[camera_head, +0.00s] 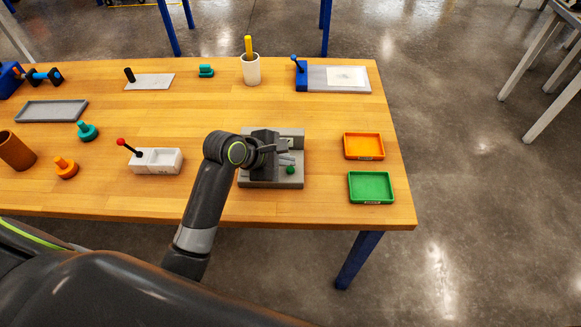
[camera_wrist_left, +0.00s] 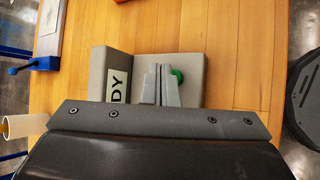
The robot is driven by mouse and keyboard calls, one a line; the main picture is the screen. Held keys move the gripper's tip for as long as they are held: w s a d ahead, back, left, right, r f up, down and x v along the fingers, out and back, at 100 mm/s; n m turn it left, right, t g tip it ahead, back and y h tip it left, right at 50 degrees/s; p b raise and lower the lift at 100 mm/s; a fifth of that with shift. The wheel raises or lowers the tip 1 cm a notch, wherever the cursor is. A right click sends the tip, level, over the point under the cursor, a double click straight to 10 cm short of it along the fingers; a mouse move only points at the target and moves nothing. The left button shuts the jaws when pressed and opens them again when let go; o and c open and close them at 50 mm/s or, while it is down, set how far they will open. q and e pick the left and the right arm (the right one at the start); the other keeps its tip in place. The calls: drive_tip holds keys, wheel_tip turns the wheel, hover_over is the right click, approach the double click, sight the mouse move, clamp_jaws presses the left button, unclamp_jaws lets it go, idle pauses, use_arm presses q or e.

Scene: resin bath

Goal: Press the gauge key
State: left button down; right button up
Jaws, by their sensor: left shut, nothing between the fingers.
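The gauge is a grey block (camera_head: 272,184) near the table's front edge, partly hidden behind my left arm. Its round green key (camera_head: 290,169) shows on its right part. In the left wrist view the grey block (camera_wrist_left: 190,60) carries a pale label ending in "DY" (camera_wrist_left: 117,86), and the green key (camera_wrist_left: 179,76) shows just right of the fingers, partly hidden by them. My left gripper (camera_head: 289,155) is over the block, close to the key, shut and empty; its fingers also show in the left wrist view (camera_wrist_left: 158,68). I cannot tell whether they touch anything. My right gripper is not in view.
An orange tray (camera_head: 364,146) and a green tray (camera_head: 371,188) lie to the right. A white box with a red-knobbed lever (camera_head: 158,162) is left of my arm. A white cup with a yellow stick (camera_head: 251,70) and a blue-grey fixture (camera_head: 333,78) stand behind.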

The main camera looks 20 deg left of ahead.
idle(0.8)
use_arm(q)
drive_tip(key=shift+f+p, duration=0.25)
drive_tip(key=shift+p, duration=0.15)
drive_tip(key=shift+f, duration=0.15)
drive_tip(key=shift+f, duration=0.55)
idle(0.4)
drive_tip(key=shift+r, duration=0.1)
drive_tip(key=shift+r+p, duration=0.85)
drive_tip(key=shift+p, duration=0.75)
wheel_tip(320, 180, up, 5)
drive_tip(key=p, duration=0.7)
